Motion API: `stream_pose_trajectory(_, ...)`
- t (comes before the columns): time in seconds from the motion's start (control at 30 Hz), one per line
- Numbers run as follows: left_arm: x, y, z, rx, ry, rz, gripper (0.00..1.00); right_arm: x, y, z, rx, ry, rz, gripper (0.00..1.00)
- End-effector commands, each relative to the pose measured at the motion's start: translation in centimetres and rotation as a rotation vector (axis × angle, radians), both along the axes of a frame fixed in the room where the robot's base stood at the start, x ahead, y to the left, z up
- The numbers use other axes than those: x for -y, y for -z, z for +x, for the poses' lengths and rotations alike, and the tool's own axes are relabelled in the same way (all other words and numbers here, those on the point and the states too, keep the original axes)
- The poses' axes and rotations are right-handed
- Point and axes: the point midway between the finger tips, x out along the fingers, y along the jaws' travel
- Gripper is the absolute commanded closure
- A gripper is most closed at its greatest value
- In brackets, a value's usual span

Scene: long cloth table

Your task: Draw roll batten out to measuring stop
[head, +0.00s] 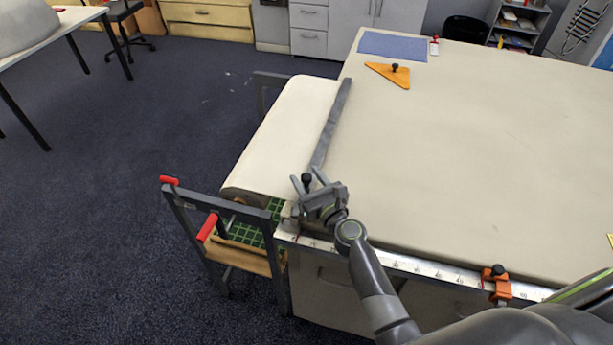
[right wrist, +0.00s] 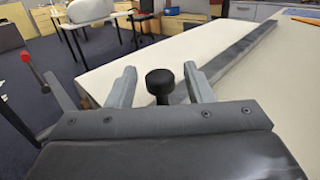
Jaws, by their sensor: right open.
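The grey roll batten (head: 331,120) lies along the table's left end, at the edge of the cream cloth roll. It also shows in the right wrist view (right wrist: 238,50). A black knob (right wrist: 160,82) stands at its near end. My right gripper (head: 308,178) is open there, with one finger on each side of the knob; I cannot tell whether either finger touches it. The orange measuring stop (head: 497,283), with a black knob, sits on the ruler (head: 425,267) along the table's front edge, well to the right. My left gripper is not in view.
The cloth roll (head: 285,125) sits on a grey trolley frame with red handles (head: 208,227). An orange triangle (head: 390,75) and a blue mat (head: 392,46) lie at the far side. The tabletop (head: 470,150) between batten and stop is clear.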

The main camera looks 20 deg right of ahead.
Motion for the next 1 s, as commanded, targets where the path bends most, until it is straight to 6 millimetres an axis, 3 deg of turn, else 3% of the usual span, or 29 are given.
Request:
stream_pose_trajectory(0.4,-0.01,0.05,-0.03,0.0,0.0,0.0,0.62,-0.15,-0.01,0.81,0.0,0.0,-0.001,0.53)
stream_pose_trajectory(0.77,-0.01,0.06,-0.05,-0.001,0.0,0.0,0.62,-0.14,-0.01,0.79,0.0,0.0,-0.001,0.99)
stream_pose_trajectory(1.0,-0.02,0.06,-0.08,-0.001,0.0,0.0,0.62,-0.02,0.01,0.7,-0.001,0.0,-0.001,1.0)
